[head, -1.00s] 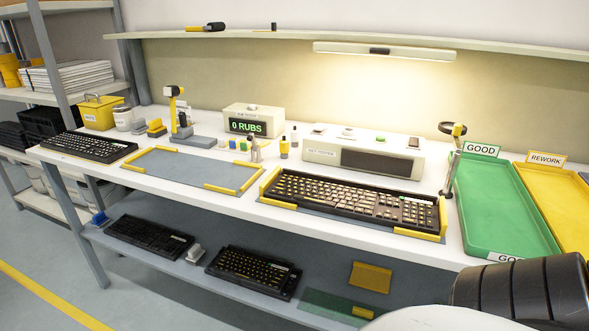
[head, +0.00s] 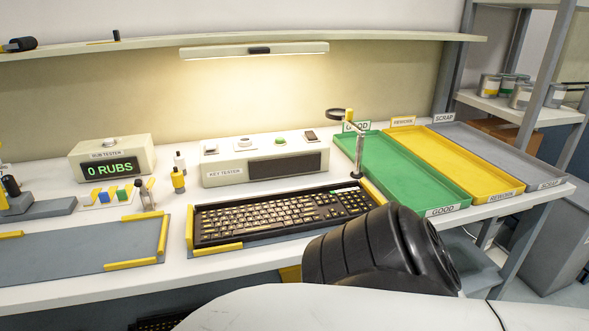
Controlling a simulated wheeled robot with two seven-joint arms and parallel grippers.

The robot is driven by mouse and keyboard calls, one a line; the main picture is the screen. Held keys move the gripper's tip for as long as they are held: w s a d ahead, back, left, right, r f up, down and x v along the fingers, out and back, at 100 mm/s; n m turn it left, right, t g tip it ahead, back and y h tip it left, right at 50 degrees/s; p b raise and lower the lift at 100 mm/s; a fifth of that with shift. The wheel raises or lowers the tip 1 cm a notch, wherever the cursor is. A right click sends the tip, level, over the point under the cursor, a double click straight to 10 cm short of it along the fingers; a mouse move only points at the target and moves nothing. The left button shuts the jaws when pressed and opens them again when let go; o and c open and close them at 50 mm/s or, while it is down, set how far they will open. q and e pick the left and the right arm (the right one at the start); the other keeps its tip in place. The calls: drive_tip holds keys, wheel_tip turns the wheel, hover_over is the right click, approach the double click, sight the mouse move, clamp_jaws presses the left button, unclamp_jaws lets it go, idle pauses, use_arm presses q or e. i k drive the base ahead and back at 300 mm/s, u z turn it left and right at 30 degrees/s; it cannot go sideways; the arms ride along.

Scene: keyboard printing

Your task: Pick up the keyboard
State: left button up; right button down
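In the head view, a black keyboard (head: 275,216) with many light and some yellowish keys lies flat on the white bench, in a grey fixture with yellow corner stops (head: 215,248). Its lower right part is close to or behind a thick black ribbed part of my own arm at the bottom centre. Neither of my grippers shows in the view, so nothing is seen touching the keyboard.
A key tester (head: 265,168) stands behind the keyboard, with a magnifier stand (head: 357,165) at its right. Green (head: 400,180), yellow (head: 455,180) and grey (head: 505,155) trays lie to the right. An empty mat (head: 80,250) and the rub tester (head: 112,158) are left.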

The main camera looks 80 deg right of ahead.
sight(271, 215)
drive_tip(key=z, duration=2.3)
